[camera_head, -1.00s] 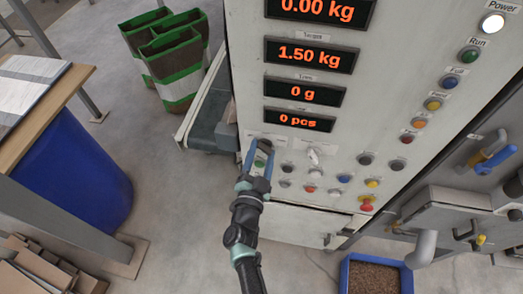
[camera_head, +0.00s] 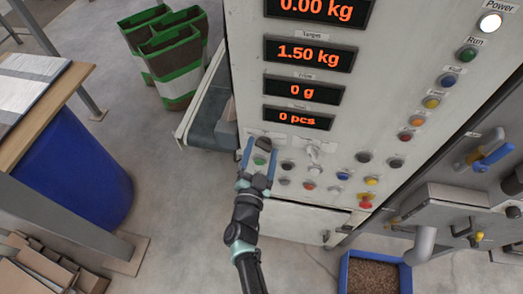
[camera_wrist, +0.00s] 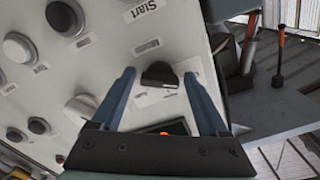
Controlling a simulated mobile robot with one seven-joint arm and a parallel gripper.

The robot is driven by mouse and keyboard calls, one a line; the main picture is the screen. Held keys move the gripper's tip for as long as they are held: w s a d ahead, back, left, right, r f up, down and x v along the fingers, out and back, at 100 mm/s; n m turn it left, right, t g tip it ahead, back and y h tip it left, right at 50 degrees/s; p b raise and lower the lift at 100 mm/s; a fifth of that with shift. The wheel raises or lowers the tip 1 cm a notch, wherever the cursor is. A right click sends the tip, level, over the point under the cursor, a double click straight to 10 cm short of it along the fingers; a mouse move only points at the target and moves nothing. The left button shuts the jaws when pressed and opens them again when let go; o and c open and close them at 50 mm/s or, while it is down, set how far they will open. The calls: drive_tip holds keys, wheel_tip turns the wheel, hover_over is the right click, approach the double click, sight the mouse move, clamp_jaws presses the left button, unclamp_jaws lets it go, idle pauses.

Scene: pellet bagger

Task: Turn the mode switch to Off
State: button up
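A black rotary knob, likely the mode switch (camera_head: 264,143), sits at the left end of the control panel's knob row. In the wrist view the knob (camera_wrist: 158,74) shows whole, on a pale plate whose markings I cannot read, so I cannot tell its position. My gripper (camera_head: 259,150) is just below the knob in the head view. Its two blue fingers are spread, one on each side of the knob in the wrist view (camera_wrist: 158,77), with visible gaps and nothing held.
A pale rotary knob (camera_head: 312,151) is to the right, with several coloured buttons around it. Red displays (camera_head: 305,54) are above. A conveyor (camera_head: 208,112) stands at the left, beside green-and-white sacks (camera_head: 180,75). A blue pellet bin (camera_head: 345,272) is on the floor.

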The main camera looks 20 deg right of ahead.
drive_tip(key=shift+o, duration=0.6)
drive_tip(key=v, duration=1.3)
drive_tip(key=shift+w+r, duration=0.1)
